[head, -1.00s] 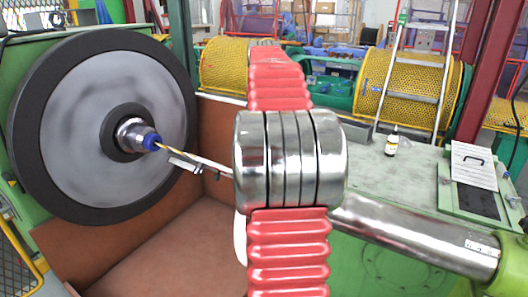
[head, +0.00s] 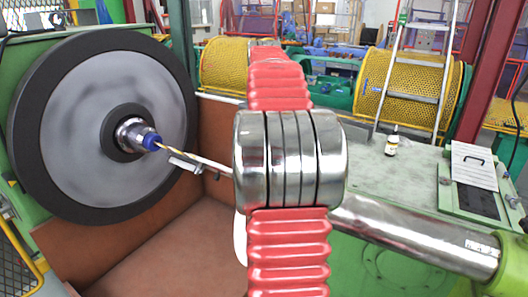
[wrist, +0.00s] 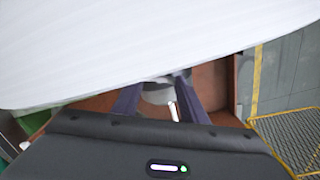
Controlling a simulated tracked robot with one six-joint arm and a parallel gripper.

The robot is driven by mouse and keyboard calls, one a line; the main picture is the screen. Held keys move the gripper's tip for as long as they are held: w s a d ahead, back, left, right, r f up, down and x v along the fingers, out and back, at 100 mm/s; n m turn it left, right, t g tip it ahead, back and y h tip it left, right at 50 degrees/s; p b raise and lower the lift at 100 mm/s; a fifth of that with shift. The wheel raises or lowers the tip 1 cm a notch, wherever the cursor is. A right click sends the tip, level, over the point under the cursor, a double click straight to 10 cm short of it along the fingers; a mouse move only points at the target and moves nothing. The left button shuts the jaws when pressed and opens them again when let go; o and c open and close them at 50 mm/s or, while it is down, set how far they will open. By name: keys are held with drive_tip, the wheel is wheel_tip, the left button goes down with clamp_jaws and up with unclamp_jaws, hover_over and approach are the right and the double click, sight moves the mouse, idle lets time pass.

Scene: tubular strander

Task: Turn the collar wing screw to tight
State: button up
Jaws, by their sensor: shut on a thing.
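In the wrist view the two dark fingers of my gripper (wrist: 160,99) reach forward to either side of a small pale grey piece (wrist: 157,94), which I take to be the collar wing screw. The gripper is shut on it. Its wings and turn angle are not clear, as a large white surface (wrist: 140,45) covers the upper part of the view.
A thin pale bar (head: 200,163) runs from near the strand to behind my arm. A brown trough (head: 150,255) lies below the wheel. A small bottle (head: 392,141) and a sheet (head: 473,163) sit on the green bench at right. Yellow drums stand behind.

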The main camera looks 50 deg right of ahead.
idle(0.4)
drive_tip(key=o, duration=1)
drive_tip(key=shift+o, duration=0.2)
drive_tip(key=shift+r, duration=0.15)
wheel_tip(320, 180, up, 13)
drive_tip(key=shift+r, duration=0.2)
drive_tip(key=shift+c, duration=0.2)
